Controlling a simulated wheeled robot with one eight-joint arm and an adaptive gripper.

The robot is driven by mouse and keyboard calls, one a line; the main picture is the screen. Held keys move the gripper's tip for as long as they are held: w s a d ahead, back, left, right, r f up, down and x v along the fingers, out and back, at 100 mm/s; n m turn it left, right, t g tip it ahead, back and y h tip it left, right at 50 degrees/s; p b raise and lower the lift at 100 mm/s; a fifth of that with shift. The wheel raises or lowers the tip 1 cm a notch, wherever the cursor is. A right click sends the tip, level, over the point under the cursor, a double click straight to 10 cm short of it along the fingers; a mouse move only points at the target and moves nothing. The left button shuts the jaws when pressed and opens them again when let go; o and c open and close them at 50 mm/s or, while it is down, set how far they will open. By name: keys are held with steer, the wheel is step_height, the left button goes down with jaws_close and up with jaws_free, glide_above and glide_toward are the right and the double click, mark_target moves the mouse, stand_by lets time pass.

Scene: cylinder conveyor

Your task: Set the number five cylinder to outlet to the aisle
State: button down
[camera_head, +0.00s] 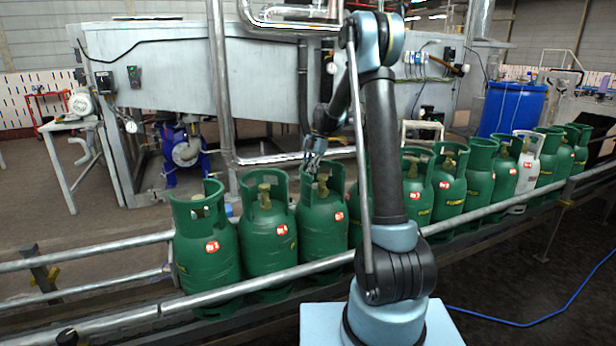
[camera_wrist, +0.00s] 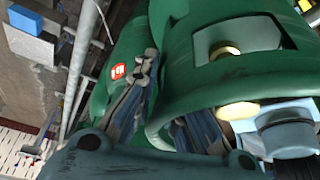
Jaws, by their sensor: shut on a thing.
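A row of green gas cylinders stands upright on the conveyor, each with a small red label whose number I cannot read. My gripper (camera_head: 314,166) is at the top of the third cylinder from the left (camera_head: 322,226), touching its collar. In the wrist view, my gripper (camera_wrist: 170,105) is shut on the collar rim of a green cylinder (camera_wrist: 205,85), with one finger on each side of the rim. A brass valve shows inside the collar. Another green cylinder with a red label (camera_wrist: 118,72) stands right beside it. My arm hides part of the row's middle.
Rails (camera_head: 100,318) run along the conveyor's front and back. A white cylinder (camera_head: 524,170) stands among the green ones at the right. A large grey tank and a blue barrel (camera_head: 513,108) stand behind. A blue hose (camera_head: 520,324) lies on the clear floor at front right.

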steer(key=shift+s+d, duration=0.1)
steer(key=shift+s, duration=0.05)
stand_by(0.3)
steer(key=c, duration=1.7)
jaws_free()
steer(key=v, duration=1.2)
